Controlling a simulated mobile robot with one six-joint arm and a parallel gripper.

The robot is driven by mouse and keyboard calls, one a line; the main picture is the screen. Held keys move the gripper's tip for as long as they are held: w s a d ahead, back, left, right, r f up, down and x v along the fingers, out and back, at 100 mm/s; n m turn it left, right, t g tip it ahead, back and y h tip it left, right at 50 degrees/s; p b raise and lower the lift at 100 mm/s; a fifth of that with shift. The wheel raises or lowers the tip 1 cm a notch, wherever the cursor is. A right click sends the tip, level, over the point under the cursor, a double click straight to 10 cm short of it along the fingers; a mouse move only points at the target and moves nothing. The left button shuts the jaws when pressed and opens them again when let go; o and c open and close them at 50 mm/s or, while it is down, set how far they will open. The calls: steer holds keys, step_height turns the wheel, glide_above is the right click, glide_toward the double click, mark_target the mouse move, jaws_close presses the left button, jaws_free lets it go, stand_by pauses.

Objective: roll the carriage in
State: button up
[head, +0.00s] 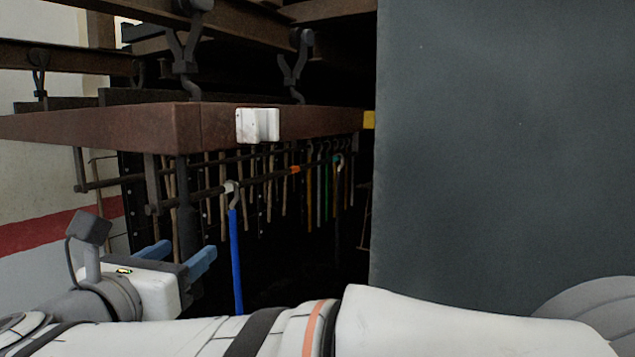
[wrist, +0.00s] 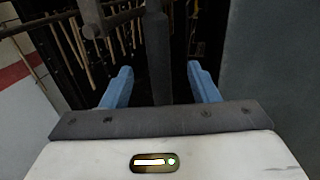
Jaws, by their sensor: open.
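The carriage appears to be the rusty brown beam frame (head: 90,124) hung from dark hooks under overhead rails, with bars of hanging rods below it. A dark upright post (head: 187,205) hangs down from its near corner; the wrist view also shows this post (wrist: 158,55). My gripper (head: 180,253) is low at the left in the head view, its blue fingers apart. In the wrist view the fingers (wrist: 160,70) stand either side of the post, with a gap visible on both sides. I cannot tell how deep the post sits between them.
A large grey panel (head: 505,140) fills the right. A white block (head: 257,125) is on the beam's front, and a yellow mark (head: 369,120) shows beside the panel. A blue rod (head: 236,260) hangs just right of my gripper. A wall with a red stripe (head: 45,230) is at left.

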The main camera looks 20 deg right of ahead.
steer(key=shift+b+x, duration=0.7)
steer(key=shift+x, duration=0.65)
steer(key=shift+a, duration=0.1)
jaws_close()
